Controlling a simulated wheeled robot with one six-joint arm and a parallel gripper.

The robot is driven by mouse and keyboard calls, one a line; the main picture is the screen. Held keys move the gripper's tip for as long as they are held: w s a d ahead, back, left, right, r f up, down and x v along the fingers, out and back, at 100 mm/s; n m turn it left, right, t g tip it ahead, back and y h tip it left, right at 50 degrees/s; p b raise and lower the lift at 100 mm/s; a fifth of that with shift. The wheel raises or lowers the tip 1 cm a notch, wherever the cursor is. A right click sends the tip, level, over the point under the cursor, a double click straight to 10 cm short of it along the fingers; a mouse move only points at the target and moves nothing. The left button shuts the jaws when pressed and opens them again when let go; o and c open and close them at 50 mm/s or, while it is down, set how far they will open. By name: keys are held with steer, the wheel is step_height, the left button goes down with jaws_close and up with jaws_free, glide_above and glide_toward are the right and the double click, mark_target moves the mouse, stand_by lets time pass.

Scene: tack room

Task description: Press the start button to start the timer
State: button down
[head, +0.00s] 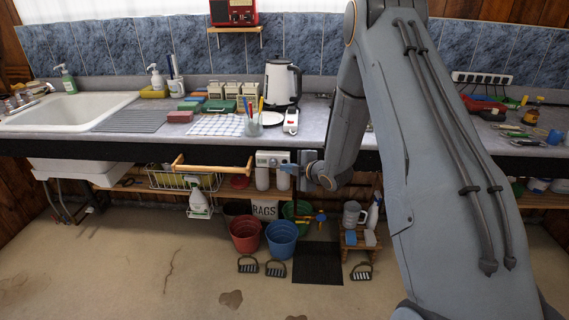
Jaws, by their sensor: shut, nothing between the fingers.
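A pale box with a small dark display and round controls, which looks like the timer (268,158), is on the front of the counter below its edge. Which of its controls is the start button is too small to tell. My gripper (290,168) is shut and empty, at the right end of the timer, with its blue fingertips pointing left. I cannot tell whether the fingertips touch the timer. My arm comes in from the right and hides part of the counter.
A wooden rail (210,169) sticks out left of the timer. A pen cup (253,124) and a kettle (281,84) stand on the counter above. Red (245,235) and blue (282,239) buckets stand on the floor below. The floor in front is mostly clear.

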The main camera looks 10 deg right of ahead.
steer(key=shift+w+d, duration=0.1)
steer(key=shift+w, duration=0.05)
stand_by(0.5)
steer(key=shift+w+d, duration=0.1)
steer(key=shift+w, duration=0.2)
steer(key=shift+w+b, duration=0.25)
steer(key=shift+b, duration=0.15)
stand_by(0.4)
steer(key=shift+s, duration=0.7)
steer(key=shift+a, duration=0.2)
steer(key=shift+s+a+p, duration=0.25)
steer(key=shift+s+a, duration=0.05)
steer(key=shift+s, duration=0.65)
steer(key=shift+s+a+p, duration=0.3)
steer(key=shift+s, duration=0.65)
steer(key=shift+s+a+p, duration=0.25)
steer(key=shift+s+a, duration=0.05)
steer(key=shift+s, duration=0.65)
steer(key=shift+r, duration=0.1)
